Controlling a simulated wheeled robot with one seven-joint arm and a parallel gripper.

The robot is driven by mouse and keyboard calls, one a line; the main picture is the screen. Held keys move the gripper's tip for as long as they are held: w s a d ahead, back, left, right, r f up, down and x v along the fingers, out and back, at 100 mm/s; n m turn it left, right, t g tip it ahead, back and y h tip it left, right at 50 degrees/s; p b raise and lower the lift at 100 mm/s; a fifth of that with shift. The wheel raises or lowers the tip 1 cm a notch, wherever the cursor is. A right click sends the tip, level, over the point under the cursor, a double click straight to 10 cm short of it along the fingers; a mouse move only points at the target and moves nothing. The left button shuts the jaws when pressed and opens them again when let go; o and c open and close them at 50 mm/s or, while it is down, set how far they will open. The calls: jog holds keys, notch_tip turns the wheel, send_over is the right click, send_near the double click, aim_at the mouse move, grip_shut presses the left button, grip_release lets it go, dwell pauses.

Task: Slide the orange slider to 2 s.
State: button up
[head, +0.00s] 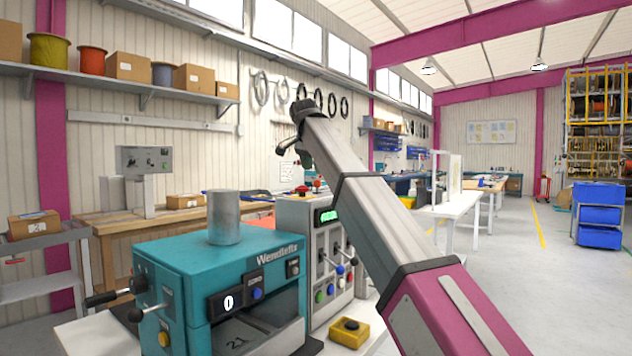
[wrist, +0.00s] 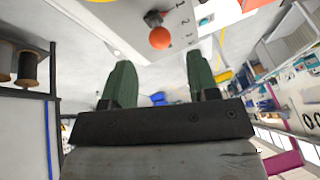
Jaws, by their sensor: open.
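In the wrist view an orange ball knob (wrist: 159,38), which looks like the orange slider, stands out from a pale panel (wrist: 205,12). A small dark fitting shows beside the knob, and small printed marks run along the panel, too small to read surely. My gripper (wrist: 163,66) has its two green fingers spread and empty. The knob appears beyond the gap between the fingertips, apart from both. In the head view my arm reaches up and away, with my gripper (head: 296,138) above the machines. I cannot pick out the orange slider there.
A teal machine (head: 180,262) with a grey cylinder (head: 223,218) on top stands at the front. A wooden bench lies behind; open floor is at right.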

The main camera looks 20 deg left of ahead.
aim_at(317, 186)
jog(key=shift+x, duration=2.75)
jog(key=shift+c, duration=0.3)
